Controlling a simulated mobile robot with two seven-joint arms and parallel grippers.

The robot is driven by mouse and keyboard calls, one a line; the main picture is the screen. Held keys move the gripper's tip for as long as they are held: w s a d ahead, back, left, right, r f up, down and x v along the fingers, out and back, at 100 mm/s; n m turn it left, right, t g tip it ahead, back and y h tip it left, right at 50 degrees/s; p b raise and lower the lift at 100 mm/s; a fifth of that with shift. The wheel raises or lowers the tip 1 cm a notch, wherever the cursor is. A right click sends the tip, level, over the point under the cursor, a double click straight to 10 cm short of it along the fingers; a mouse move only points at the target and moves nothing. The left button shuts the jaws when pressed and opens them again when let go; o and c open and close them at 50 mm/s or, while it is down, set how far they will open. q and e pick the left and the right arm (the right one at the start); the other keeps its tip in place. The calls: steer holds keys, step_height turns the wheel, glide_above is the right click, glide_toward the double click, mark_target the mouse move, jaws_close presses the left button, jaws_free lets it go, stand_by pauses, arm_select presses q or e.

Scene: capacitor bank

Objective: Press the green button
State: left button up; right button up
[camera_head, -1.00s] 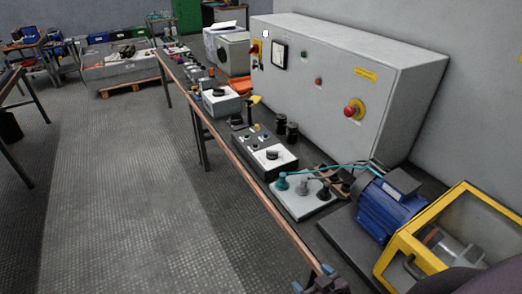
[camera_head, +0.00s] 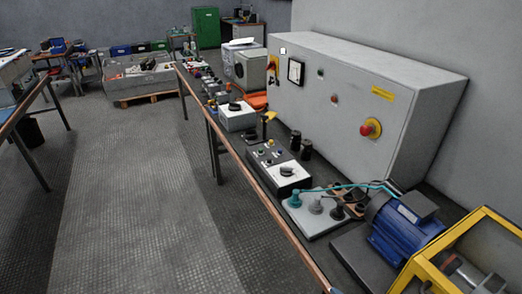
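A large grey cabinet (camera_head: 415,115) stands on the long bench at the right. Its front carries a small dark round button (camera_head: 320,72) and a small reddish one (camera_head: 334,98) below it; the upper one's colour is hard to tell now. Neither of my grippers is in view.
A blue motor (camera_head: 402,226) and a yellow-framed guard (camera_head: 468,228) fill the bench's near right. Another bench stands at the left edge. The floor (camera_head: 140,200) between the benches is clear.

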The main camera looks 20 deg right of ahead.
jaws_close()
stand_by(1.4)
